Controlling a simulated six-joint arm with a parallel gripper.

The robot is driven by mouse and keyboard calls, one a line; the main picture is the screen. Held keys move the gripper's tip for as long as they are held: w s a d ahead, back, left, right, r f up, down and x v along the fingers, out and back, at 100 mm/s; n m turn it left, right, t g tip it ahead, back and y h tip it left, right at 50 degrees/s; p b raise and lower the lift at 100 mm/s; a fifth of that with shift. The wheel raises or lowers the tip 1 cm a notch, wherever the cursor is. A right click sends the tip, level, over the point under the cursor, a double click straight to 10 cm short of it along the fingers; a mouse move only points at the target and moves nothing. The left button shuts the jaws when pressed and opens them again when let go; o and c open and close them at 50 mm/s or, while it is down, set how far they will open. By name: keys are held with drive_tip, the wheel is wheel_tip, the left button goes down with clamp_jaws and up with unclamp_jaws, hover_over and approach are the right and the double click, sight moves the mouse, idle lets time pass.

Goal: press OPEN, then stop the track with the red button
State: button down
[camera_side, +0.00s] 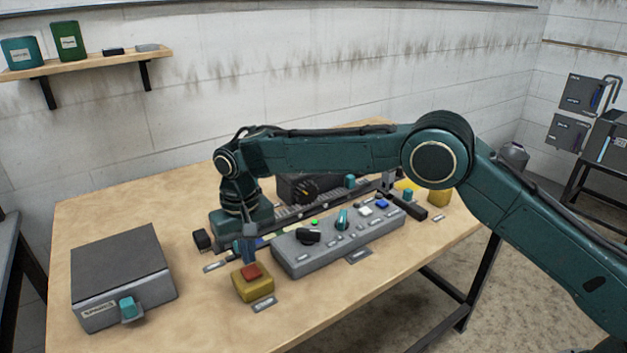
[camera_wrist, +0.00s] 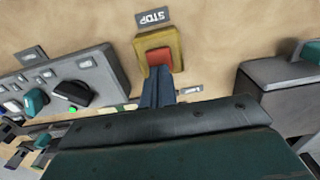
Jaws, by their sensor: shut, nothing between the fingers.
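The red button (camera_side: 252,271) sits on a yellow box (camera_side: 253,288) near the table's front edge. In the wrist view the red button (camera_wrist: 159,57) shows beside a STOP label (camera_wrist: 153,16). My gripper (camera_side: 249,262) points down with its fingers closed, at or just above the red button; I cannot tell whether they touch. It also shows in the wrist view (camera_wrist: 158,75), its tips over the button's near edge. The grey control panel (camera_side: 290,260) carries a black knob, a teal knob, a white button, a blue button and a lit green lamp (camera_side: 314,222). The OPEN label is too small to read. The track (camera_side: 320,206) runs behind the panel, partly hidden by my arm.
A grey box (camera_side: 122,262) with a teal handle stands on the left of the table (camera_side: 200,320). Another yellow block (camera_side: 438,196) sits at the right end. The table's front edge lies just beyond the button box. Bare tabletop lies between the grey box and the button.

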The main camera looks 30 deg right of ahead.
drive_tip(key=shift+f, duration=1.4)
wheel_tip(320, 180, up, 8)
idle(0.3)
drive_tip(key=shift+d+r, duration=0.1)
drive_tip(key=shift+r, duration=0.05)
drive_tip(key=s+d+r+t, duration=0.1)
drive_tip(key=s+d+r, duration=0.6)
drive_tip(key=d+r, duration=0.2)
drive_tip(key=s+d+r+t, duration=0.2)
drive_tip(key=s+d+r, duration=0.4)
drive_tip(key=d+r, duration=0.35)
drive_tip(key=s+d+f+t, duration=0.1)
drive_tip(key=s+d, duration=0.4)
drive_tip(key=s, duration=0.7)
drive_tip(key=s+d+f+t, duration=0.1)
drive_tip(key=s+d+f, duration=0.3)
drive_tip(key=s, duration=0.8)
drive_tip(key=shift+d+f+t, duration=0.15)
drive_tip(key=shift+d+t, duration=0.15)
drive_tip(key=shift+d, duration=0.65)
